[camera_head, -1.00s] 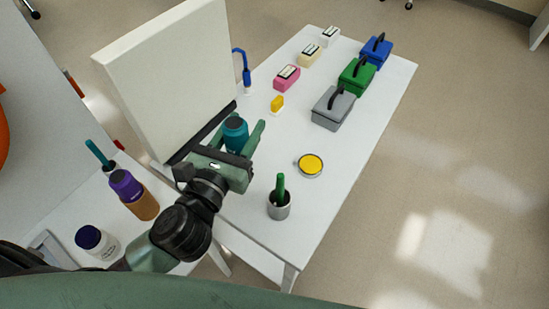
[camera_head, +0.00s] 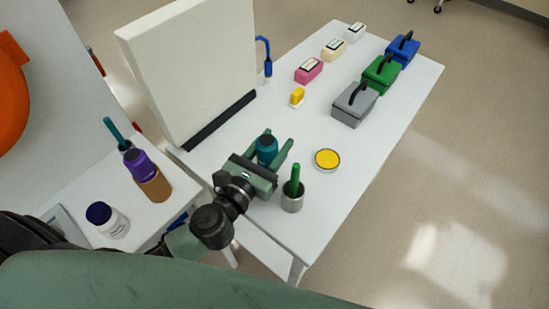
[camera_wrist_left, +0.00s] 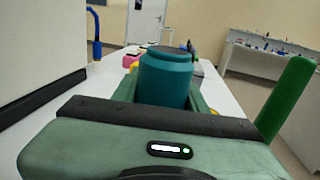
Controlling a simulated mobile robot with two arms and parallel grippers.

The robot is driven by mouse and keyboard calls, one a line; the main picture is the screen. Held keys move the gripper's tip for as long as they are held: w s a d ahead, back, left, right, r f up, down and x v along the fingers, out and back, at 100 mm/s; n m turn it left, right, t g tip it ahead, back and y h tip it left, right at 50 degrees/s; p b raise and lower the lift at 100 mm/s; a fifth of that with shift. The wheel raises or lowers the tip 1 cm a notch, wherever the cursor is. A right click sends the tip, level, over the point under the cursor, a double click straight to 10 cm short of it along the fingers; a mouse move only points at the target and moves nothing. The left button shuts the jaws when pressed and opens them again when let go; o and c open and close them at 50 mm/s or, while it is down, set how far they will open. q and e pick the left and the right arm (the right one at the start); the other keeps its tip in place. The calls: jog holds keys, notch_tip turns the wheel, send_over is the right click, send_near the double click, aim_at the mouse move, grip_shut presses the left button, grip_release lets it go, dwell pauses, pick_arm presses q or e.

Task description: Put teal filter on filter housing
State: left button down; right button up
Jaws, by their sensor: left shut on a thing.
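My left gripper (camera_head: 274,156) is shut on the teal filter (camera_head: 266,148), a teal cylinder with a dark top, and holds it upright over the near part of the white table. In the left wrist view the teal filter (camera_wrist_left: 166,80) stands between the fingers, its lower end hidden behind the gripper body. I cannot tell which thing is the filter housing; a round tin with a yellow top (camera_head: 327,160) lies to the right of the gripper. My right gripper is not in view.
A tall white panel (camera_head: 190,75) stands at left. Grey (camera_head: 355,104), green (camera_head: 382,73) and blue (camera_head: 403,48) boxes line the right edge. The table middle is clear.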

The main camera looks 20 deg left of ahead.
aim_at(274, 156)
pick_arm(q)
jog(key=shift+f+b, duration=1.15)
jog(key=shift+f, duration=1.05)
jog(key=shift+f, duration=0.2)
jog(key=c, duration=0.8)
grip_release()
